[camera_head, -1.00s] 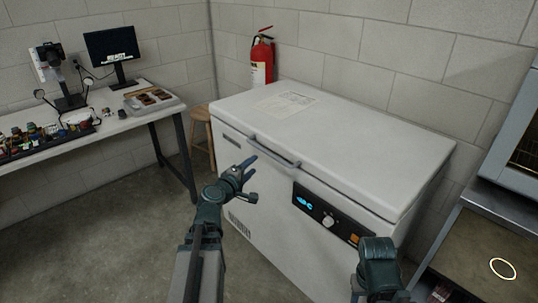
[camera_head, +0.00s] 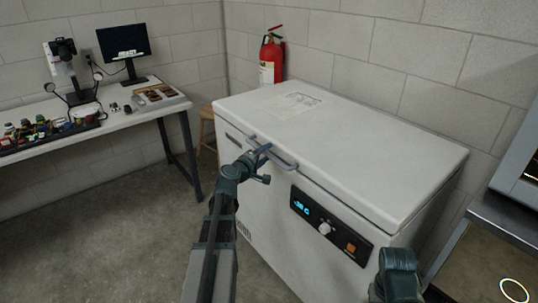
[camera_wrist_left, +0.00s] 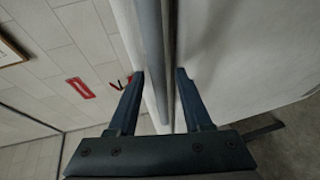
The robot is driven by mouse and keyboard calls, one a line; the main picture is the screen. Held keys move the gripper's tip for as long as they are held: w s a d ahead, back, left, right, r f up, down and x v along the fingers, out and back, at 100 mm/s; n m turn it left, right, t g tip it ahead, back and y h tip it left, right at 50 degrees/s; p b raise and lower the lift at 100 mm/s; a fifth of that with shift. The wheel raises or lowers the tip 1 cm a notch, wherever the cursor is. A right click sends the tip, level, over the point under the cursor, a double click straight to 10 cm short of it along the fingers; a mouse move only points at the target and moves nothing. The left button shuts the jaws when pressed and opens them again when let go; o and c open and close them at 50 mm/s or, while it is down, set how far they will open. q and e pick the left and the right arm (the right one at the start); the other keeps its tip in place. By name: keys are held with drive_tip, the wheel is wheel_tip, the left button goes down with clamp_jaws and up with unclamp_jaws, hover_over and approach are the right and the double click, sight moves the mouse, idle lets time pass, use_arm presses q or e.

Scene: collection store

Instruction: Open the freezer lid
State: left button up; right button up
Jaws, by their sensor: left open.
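The white chest freezer (camera_head: 290,220) stands against the wall, and its lid (camera_head: 350,140) is down. A grey bar handle (camera_head: 286,163) runs along the lid's front edge. My left gripper (camera_head: 265,160) is at the handle's left part, jaws open. In the left wrist view, the handle bar (camera_wrist_left: 152,50) runs between the two open fingers (camera_wrist_left: 160,95), apart from both fingertips as far as I can see. My right arm shows at the bottom right of the head view, but its jaws cannot be made out.
A control panel (camera_head: 330,226) is on the freezer's front. A fire extinguisher (camera_head: 271,58) and a wooden stool (camera_head: 207,125) stand behind its left end. A paper sheet (camera_head: 290,104) lies on the lid. A worktable (camera_head: 100,128) is at left, a metal bench (camera_head: 500,225) at right.

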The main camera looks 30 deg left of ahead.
use_arm(q)
drive_tip(key=shift+c, duration=0.3)
clamp_jaws()
idle(1.1)
